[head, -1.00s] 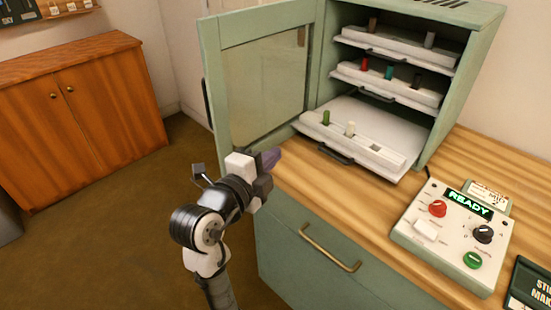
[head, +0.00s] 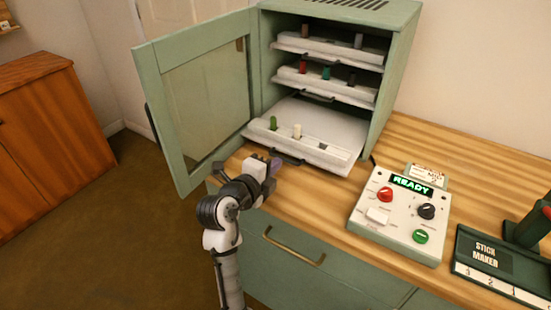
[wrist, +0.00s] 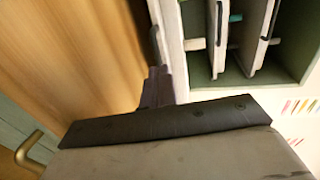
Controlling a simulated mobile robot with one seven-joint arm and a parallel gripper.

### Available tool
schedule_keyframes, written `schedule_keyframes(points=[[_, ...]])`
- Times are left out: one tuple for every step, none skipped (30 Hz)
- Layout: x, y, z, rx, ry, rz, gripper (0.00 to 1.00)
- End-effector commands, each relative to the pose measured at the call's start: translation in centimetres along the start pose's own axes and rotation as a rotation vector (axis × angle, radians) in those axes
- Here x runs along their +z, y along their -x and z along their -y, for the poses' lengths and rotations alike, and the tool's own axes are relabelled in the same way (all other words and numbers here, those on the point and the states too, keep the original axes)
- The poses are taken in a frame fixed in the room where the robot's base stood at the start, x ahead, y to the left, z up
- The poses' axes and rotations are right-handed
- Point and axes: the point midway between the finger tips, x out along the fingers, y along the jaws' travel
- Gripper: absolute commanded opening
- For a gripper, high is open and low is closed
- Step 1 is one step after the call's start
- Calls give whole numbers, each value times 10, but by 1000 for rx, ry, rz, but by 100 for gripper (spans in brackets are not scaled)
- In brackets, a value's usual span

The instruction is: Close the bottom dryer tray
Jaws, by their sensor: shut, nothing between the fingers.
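The green dryer (head: 397,85) stands on the wooden counter with its glazed door (head: 203,95) swung open to the left. The bottom dryer tray (head: 335,158) is white and sticks out of the dryer front, with a green stick and a cream stick in it. Its dark handle (head: 287,160) is on the front edge. My gripper (head: 276,167) is shut and empty, just in front of the tray's left part, near the handle. Whether it touches is unclear. In the wrist view, my gripper (wrist: 157,88) points up at the tray edge, partly hidden by the wrist body.
The middle tray (head: 335,92) and top tray (head: 340,53) sit inside the dryer. A control box (head: 400,215) reading READY and a stick maker (head: 495,258) stand on the counter to the right. A drawer handle (head: 293,247) is below the counter edge.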

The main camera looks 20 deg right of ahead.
Motion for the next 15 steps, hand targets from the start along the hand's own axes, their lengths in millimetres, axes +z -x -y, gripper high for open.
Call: schedule_keyframes(points=[[-1, -5, 2, 1, 1, -2, 0], [0, -7, 2, 0, 0, -1, 0], [0, -9, 1, 0, 0, -1, 0], [0, -10, 1, 0, 0, 0, 0], [0, -11, 0, 1, 0, 0, 0], [0, -12, 0, 1, 0, 1, 0], [0, -12, 0, 1, 0, 1, 0], [0, -12, 0, 0, 0, 1, 0], [0, -12, 0, 0, 0, 1, 0], [0, -12, 0, 0, 0, 1, 0], [0, -12, 0, 0, 0, 1, 0], [0, -12, 0, 0, 0, 1, 0], [0, -12, 0, 0, 0, 1, 0], [0, -12, 0, 0, 0, 1, 0], [0, -12, 0, 0, 0, 1, 0]])
